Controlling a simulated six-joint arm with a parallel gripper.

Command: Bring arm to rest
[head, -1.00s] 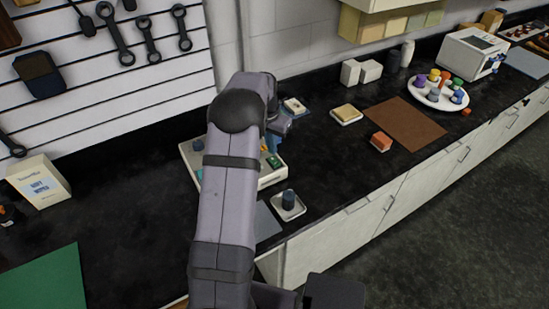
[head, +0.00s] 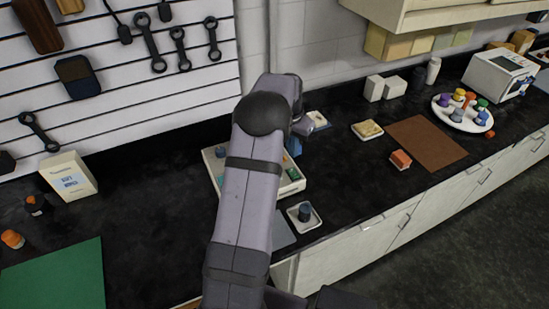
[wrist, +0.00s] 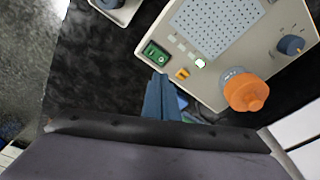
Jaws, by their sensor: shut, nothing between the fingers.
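My arm rises through the middle of the head view and bends over the counter. My gripper (head: 294,147) is mostly hidden behind the arm there. In the wrist view my gripper (wrist: 162,100) shows as blue fingers, closed together and empty. They are beside the front edge of a pale device (wrist: 140,45). The device (head: 291,187) is partly covered by my arm in the head view.
A small tray (head: 293,214) with a dark cylinder (head: 305,212) sits by the front counter edge. A green mat (head: 55,275) lies left.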

